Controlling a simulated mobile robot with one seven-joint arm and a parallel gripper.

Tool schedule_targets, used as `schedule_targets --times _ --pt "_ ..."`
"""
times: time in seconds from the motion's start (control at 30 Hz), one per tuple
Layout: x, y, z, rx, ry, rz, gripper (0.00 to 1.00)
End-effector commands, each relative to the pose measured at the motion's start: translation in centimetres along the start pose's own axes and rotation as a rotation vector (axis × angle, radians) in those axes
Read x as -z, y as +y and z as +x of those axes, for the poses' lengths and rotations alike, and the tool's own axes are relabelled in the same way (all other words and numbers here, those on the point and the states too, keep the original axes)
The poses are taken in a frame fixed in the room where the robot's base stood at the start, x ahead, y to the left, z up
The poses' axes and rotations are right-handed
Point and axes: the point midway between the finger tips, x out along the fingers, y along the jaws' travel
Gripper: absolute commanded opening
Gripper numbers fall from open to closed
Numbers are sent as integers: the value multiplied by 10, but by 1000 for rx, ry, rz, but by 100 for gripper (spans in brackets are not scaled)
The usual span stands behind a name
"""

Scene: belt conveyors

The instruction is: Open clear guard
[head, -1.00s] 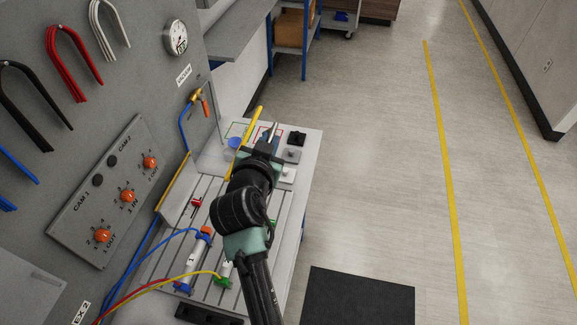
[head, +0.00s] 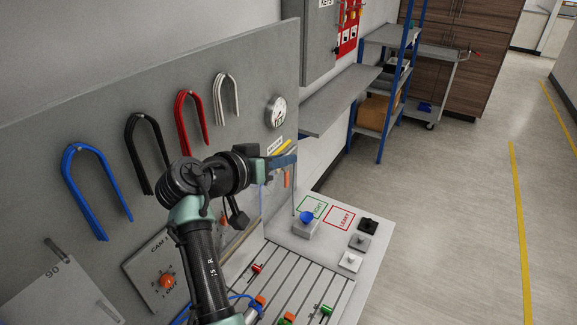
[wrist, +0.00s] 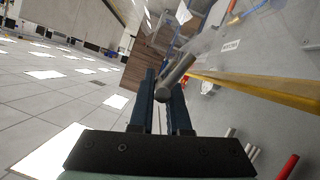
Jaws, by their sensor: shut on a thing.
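The clear guard is see-through, and its yellow edge (head: 283,146) shows by my gripper, in front of the wall panel. In the wrist view the yellow edge (wrist: 255,88) runs to the right from near the fingers. My gripper (head: 289,161) is raised above the bench, beside the guard's edge. In the wrist view its fingers (wrist: 160,92) are closed on a grey round handle (wrist: 176,77) near the end of the yellow edge. The clear pane itself is hard to make out, and my arm hides part of it.
The grooved bench (head: 290,283) lies below, with a blue button (head: 306,217) and marked squares. Hose loops (head: 95,195) hang on the wall panel at left. A grey shelf (head: 338,100) and blue rack (head: 400,85) stand behind. The floor at right is clear.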

Motion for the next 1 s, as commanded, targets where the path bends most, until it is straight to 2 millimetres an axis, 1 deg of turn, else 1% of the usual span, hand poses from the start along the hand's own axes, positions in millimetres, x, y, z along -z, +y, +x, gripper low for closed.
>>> schedule_targets --times 0.33,0.37,0.5,0.53,0.83,0.93,1.0 --pt "0 -1 0 2 0 -4 0" --pt "0 -1 0 2 0 -3 18" --pt "0 -1 0 2 0 -3 44" --pt "0 -1 0 1 0 -3 45" --pt "-1 -1 -1 1 0 -2 45" --pt "-2 -2 -8 2 2 -2 45" --pt "-2 -3 -17 3 3 -1 45"
